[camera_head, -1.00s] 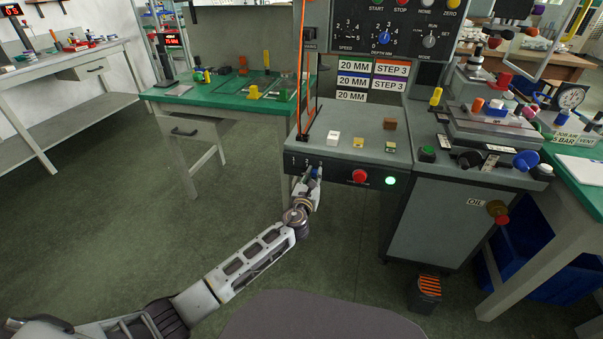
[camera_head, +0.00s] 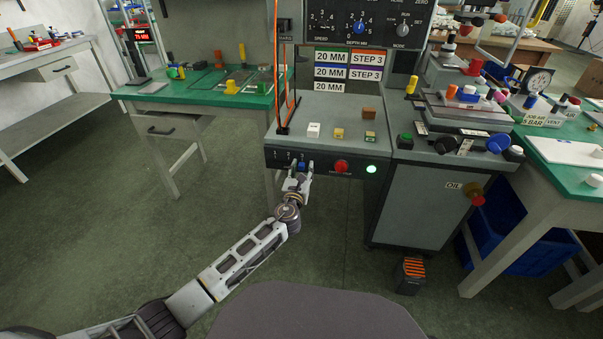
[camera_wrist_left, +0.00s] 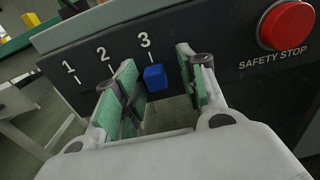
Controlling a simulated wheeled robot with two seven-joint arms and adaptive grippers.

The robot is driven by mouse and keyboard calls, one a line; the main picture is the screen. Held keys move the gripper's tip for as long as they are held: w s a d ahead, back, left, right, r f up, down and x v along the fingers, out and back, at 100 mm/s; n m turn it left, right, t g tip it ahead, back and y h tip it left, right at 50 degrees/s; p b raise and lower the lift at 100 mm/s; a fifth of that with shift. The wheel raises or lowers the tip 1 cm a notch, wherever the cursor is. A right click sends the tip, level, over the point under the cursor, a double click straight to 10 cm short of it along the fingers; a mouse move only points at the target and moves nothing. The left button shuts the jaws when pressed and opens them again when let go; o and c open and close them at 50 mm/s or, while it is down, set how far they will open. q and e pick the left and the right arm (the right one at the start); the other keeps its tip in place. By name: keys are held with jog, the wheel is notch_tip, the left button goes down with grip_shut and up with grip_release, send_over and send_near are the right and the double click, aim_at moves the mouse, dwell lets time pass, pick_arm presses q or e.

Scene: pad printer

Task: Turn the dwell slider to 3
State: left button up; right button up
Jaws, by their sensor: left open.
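The dwell slider's blue knob (camera_wrist_left: 155,77) sits below the printed 3 and its tick on the dark front panel (camera_wrist_left: 100,55) in the left wrist view. Marks 1 and 2 are to its left. In the head view the knob (camera_head: 302,166) shows small at the panel. My left gripper (camera_wrist_left: 158,88) is open, with one green-padded finger on each side of the knob and gaps visible beside it. The same gripper (camera_head: 298,179) shows at the panel's front in the head view. The slot around the knob is partly hidden by the fingers. My right gripper is out of view.
The red safety stop button (camera_wrist_left: 287,25) is just right of the gripper; it also shows in the head view (camera_head: 342,167). A lit green button (camera_head: 371,169) lies further right. An orange cable (camera_head: 292,110) hangs above the panel's left part. The floor in front is clear.

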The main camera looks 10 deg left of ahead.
pick_arm(q)
jog(key=s, duration=1.2)
jog(key=shift+a, duration=0.2)
dwell(0.7)
